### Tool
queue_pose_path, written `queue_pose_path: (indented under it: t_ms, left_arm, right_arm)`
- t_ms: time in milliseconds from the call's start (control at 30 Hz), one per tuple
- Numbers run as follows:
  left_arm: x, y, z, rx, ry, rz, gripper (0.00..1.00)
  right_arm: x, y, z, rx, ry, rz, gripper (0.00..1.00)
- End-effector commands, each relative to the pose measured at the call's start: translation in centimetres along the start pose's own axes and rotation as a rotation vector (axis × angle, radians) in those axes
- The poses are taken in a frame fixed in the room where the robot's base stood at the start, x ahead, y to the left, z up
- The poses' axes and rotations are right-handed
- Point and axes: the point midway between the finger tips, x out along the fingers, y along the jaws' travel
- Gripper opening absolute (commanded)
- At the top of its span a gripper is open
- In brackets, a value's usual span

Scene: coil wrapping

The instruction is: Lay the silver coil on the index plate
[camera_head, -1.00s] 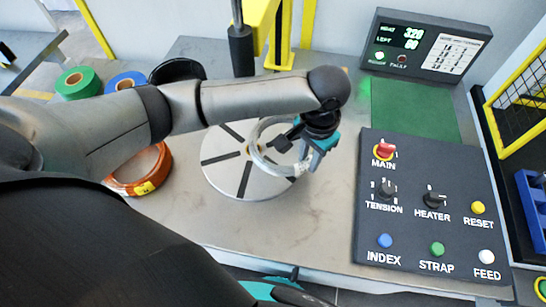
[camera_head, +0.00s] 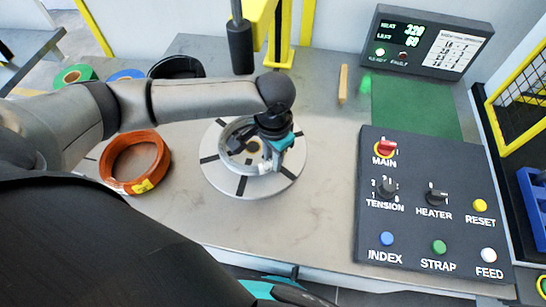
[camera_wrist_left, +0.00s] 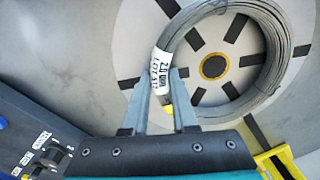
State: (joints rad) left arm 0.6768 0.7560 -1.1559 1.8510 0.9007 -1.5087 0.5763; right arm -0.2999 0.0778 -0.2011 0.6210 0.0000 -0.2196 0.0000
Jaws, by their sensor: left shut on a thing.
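The silver coil (camera_head: 229,133) is a wire ring with a white label, level and roughly centred over the index plate (camera_head: 262,188). The plate is a round grey disc with black radial marks. In the left wrist view, the coil (camera_wrist_left: 277,60) encircles the plate's brown hub ring (camera_wrist_left: 214,66). Whether its underside touches the plate is hard to tell. My left gripper (camera_head: 272,158) is shut on the coil's near right side in the head view. Its fingers (camera_wrist_left: 162,88) are at the label in the wrist view. The arm hides part of the coil. My right gripper is not visible.
An orange coil (camera_head: 118,183) lies left of the plate. Green (camera_head: 75,76) and blue (camera_head: 125,76) rolls and a black ring (camera_head: 176,68) are behind. A control panel (camera_head: 410,225) stands right. A wooden stick (camera_head: 343,84) lies near the green mat (camera_head: 415,108).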

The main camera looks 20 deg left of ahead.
Motion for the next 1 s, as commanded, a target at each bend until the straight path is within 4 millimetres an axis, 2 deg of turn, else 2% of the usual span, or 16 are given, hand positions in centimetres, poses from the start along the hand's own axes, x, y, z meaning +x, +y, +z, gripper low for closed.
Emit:
queue_pose_path:
  t_ms: [267,300,533,833,1000]
  left_arm:
    - [-0.1,0.0,-0.2,0.0,0.005,-0.001,0.0]
    - [0.0,0.0,-0.1,0.001,0.003,0.001,0.31]
    - [0.0,0.0,-0.1,0.0,0.002,0.0,0.56]
    - [-0.2,0.0,-0.1,0.001,0.003,0.0,0.56]
    - [-2.6,0.0,-0.2,0.001,0.006,0.0,0.56]
  right_arm:
    - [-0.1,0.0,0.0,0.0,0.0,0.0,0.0]
    - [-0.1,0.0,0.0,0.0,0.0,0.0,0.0]
    - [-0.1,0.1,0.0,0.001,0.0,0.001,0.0]
    - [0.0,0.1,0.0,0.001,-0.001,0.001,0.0]
    - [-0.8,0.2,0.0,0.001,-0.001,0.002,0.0]
